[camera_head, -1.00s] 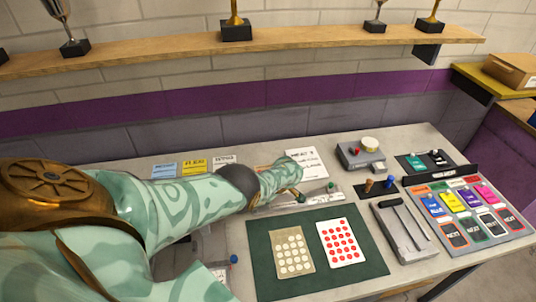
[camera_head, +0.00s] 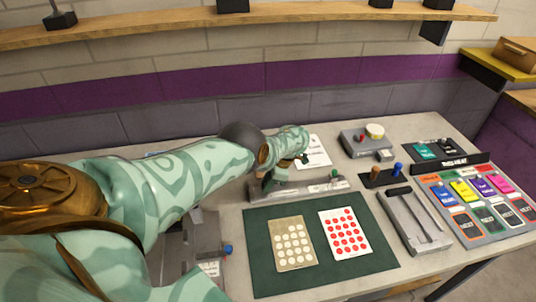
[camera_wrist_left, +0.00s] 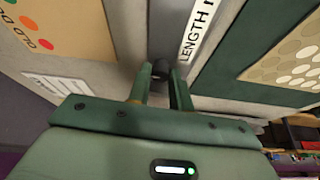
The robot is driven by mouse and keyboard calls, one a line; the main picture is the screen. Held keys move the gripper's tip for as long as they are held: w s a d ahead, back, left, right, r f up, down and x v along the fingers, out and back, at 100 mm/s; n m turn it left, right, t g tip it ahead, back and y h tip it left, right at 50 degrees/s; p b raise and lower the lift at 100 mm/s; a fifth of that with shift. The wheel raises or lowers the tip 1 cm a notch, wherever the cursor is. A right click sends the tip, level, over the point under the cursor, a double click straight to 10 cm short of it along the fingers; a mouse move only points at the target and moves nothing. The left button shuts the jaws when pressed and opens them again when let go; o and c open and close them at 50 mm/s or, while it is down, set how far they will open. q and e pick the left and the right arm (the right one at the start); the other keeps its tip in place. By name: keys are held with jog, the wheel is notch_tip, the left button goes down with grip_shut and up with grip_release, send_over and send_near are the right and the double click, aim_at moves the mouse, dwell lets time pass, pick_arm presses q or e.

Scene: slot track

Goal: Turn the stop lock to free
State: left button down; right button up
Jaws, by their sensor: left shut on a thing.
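A grey slotted bar (camera_head: 305,189) lies along the back of the green mat, with a green knob (camera_head: 335,174) at its right end. My left gripper (camera_head: 268,182) reaches down at the bar's left end and hides what is there. In the left wrist view, the gripper (camera_wrist_left: 160,88) is shut on a small dark knob (camera_wrist_left: 160,68), beside a label (camera_wrist_left: 200,28) reading "LENGTH". I cannot read any lock marking, so I cannot tell if this knob is the stop lock or which way it is set. My right gripper is out of view.
The green mat (camera_head: 262,275) holds a beige dotted card (camera_head: 294,243) and a red-dotted card (camera_head: 345,232). A grey device with a long lever (camera_head: 417,218), a colour card panel (camera_head: 478,207) and a blue-knobbed device (camera_head: 227,249) stand around it. The wall shelf (camera_head: 330,12) is behind.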

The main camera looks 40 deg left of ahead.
pick_arm(q)
jog(key=shift+n+b, duration=0.35)
jog(key=shift+n, duration=0.15)
jog(key=c, duration=1.3)
grip_release()
jog(key=shift+o, duration=0.2)
jog(key=p+v, duration=0.3)
jog(key=v, duration=1.3)
jog(key=shift+w+a+r, duration=0.15)
jog(key=shift+w+a, duration=0.05)
jog(key=shift+a, duration=0.1)
